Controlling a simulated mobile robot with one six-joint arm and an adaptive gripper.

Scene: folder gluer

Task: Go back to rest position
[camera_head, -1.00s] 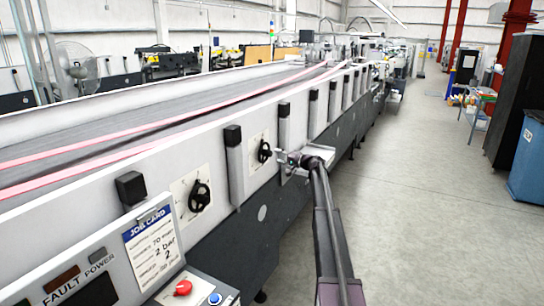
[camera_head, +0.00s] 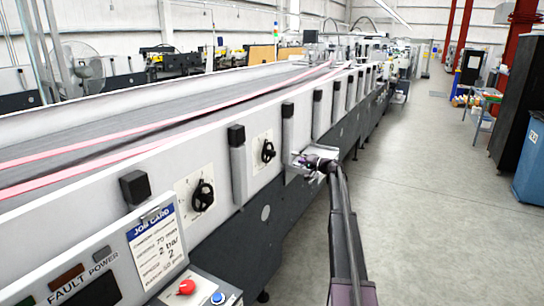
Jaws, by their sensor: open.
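My gripper (camera_head: 300,160) is at the end of my outstretched arm, beside the machine's side panel. It is small in the picture, and it looks open with nothing visible between its fingers. It is just right of the far black knob (camera_head: 268,151) and apart from it. My arm runs from the gripper down to the bottom edge of the picture.
The folder gluer (camera_head: 110,172) with pink belts fills the left. A nearer black knob (camera_head: 203,195), job card (camera_head: 154,246), red button (camera_head: 187,287) and blue button (camera_head: 218,298) are on its near side. The grey floor (camera_head: 430,200) at right is clear up to a blue bin (camera_head: 530,165) and dark cabinet (camera_head: 514,115).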

